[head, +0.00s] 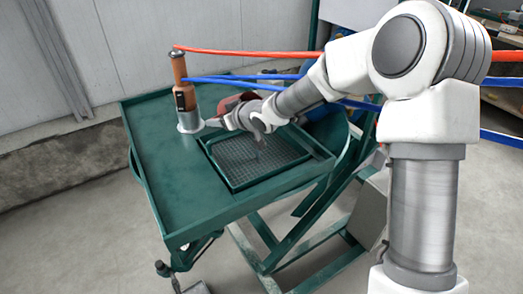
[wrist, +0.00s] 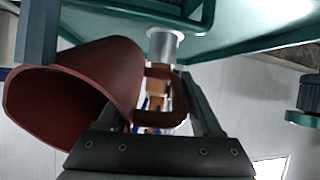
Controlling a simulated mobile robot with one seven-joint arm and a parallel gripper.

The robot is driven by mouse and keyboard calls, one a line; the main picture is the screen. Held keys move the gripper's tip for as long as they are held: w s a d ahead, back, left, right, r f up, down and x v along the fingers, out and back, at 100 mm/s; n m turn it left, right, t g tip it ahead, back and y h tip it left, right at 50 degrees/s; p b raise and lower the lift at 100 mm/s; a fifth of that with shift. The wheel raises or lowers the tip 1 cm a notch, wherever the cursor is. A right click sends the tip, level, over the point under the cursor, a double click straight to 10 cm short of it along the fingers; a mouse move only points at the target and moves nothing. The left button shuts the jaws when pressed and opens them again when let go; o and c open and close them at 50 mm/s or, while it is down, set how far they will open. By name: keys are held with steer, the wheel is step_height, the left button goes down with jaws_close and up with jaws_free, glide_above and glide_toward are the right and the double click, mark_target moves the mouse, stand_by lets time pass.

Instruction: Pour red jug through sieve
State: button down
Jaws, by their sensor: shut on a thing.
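The red jug (head: 232,102) is above the back part of the green table in the head view, partly hidden behind my arm. In the wrist view the jug (wrist: 100,85) lies tilted on its side, its wide mouth toward the lower left. My gripper (head: 258,126) is shut on the jug's handle, which shows in the wrist view (wrist: 178,100). The sieve (head: 245,165) is a dark mesh set in a square green frame in the table, below my gripper. I cannot see the jug's contents or any stream.
An orange-brown tool (head: 184,82) stands upright in a grey holder (head: 190,121) on the table's back left, close to the jug. A red hose (head: 250,53) and blue hoses (head: 235,79) cross behind my arm. The table's front left (head: 185,205) is clear.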

steer(key=shift+s+f+t+y+b, duration=0.15)
steer(key=shift+t+y+b, duration=0.25)
steer(key=shift+b, duration=1.25)
steer(key=shift+w+f+t+y+b, duration=0.15)
steer(key=shift+t+y+b, duration=0.25)
steer(key=shift+b, duration=1.25)
steer(key=shift+s+d+f+t+y+b, duration=0.2)
steer(key=shift+s+d+t+y+b, duration=0.4)
steer(key=shift+b, duration=1.65)
steer(key=shift+s+d+r+t+y+b, duration=0.2)
steer(key=shift+r+t+y+b, duration=0.3)
steer(key=shift+b, duration=1.2)
steer(key=a+g+h+p, duration=0.1)
steer(key=p, duration=0.3)
steer(key=w+g+h+p, duration=0.1)
steer(key=p, duration=0.4)
steer(key=shift+w+a+r+p, duration=0.3)
steer(key=shift+a, duration=0.05)
steer(key=shift+g+h+p, duration=0.4)
steer(key=shift+p, duration=0.3)
steer(key=shift+f, duration=0.5)
steer(key=shift+r, duration=0.1)
